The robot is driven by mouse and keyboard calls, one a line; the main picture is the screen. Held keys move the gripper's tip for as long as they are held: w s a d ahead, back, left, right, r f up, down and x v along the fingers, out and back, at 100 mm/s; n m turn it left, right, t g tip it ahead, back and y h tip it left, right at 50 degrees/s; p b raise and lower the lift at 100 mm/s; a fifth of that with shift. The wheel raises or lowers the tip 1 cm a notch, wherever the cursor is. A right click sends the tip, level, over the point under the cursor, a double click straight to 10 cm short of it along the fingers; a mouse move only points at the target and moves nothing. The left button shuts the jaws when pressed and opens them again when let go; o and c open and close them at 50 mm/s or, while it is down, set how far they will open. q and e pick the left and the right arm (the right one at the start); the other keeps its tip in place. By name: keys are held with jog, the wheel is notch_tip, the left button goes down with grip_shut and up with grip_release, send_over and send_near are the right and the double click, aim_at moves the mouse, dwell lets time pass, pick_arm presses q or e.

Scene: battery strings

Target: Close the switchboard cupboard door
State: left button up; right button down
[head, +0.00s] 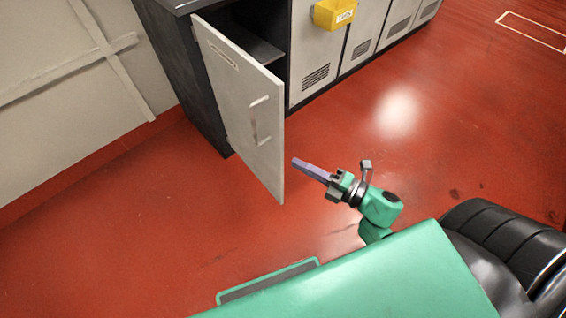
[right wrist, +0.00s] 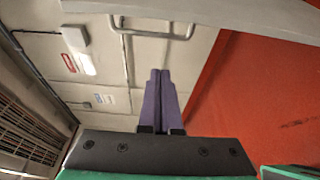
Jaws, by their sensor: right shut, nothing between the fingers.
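The switchboard cupboard door (head: 236,92) is pale grey and stands wide open, swung out from the dark cupboard (head: 180,70) in the head view. My left gripper is not in view.
A row of grey vented cabinets (head: 318,40) runs right from the open cupboard, with a yellow bin (head: 334,14) on one front. A pale wall (head: 60,70) stands at the left. The red floor (head: 340,130) around the gripper is clear.

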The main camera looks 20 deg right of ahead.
aim_at(282, 140)
jog(key=w+a, duration=0.1)
jog(key=w, duration=0.2)
jog(key=w+a, duration=0.1)
jog(key=w, duration=0.2)
jog(key=w+a, duration=0.1)
jog(key=w, duration=0.2)
jog(key=shift+w+f, duration=0.1)
jog(key=shift+w, duration=0.15)
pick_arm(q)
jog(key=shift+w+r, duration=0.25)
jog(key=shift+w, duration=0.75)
pick_arm(e)
jog(key=shift+w+d, duration=0.1)
jog(key=shift+d, duration=0.4)
